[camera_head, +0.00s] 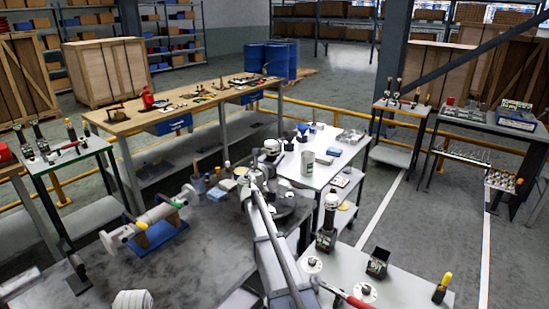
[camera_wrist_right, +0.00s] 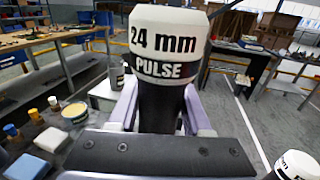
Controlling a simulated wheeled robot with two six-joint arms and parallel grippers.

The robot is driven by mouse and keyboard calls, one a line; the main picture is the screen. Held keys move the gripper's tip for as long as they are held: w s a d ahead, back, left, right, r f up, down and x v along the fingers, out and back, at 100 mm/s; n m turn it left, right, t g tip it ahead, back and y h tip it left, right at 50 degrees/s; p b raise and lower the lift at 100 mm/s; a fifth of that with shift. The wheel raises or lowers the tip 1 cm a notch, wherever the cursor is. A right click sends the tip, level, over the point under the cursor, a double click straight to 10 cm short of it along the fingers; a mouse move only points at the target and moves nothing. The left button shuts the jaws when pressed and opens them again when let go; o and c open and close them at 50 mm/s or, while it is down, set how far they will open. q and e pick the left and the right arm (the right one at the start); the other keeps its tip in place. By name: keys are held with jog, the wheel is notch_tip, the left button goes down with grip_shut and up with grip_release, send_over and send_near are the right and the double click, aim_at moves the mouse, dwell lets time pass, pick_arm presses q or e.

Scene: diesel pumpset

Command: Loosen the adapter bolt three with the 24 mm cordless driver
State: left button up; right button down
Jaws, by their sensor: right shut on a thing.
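The 24 mm cordless driver (camera_wrist_right: 165,45) fills the upper middle of the right wrist view, with a white cap marked "24 mm PULSE" and a dark body below. My right gripper (camera_wrist_right: 160,108) is shut around the dark body, one finger on each side. In the head view the driver's white top (camera_head: 271,146) shows at the far end of my right arm, above the dark bench's right end. The driver's working end is hidden. I cannot make out adapter bolt three in either view.
A pale cylindrical assembly (camera_head: 152,218) on a blue stand (camera_head: 158,236) lies on the dark bench (camera_head: 160,275). A white table (camera_head: 322,170) with a cup and small items stands behind. Another white-capped tool (camera_head: 330,202) stands on the front right table (camera_head: 405,293). Pots and sponges lie near the gripper.

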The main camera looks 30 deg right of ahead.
jog(key=shift+f+b, duration=2.3)
jog(key=shift+f, duration=0.25)
jog(key=shift+f+b, duration=0.3)
jog(key=shift+b, duration=0.25)
jog(key=shift+f, duration=0.15)
dwell(0.8)
jog(key=shift+s+a+r, duration=0.1)
jog(key=shift+r, duration=0.1)
dwell(1.2)
jog(key=shift+r, duration=0.15)
dwell(0.6)
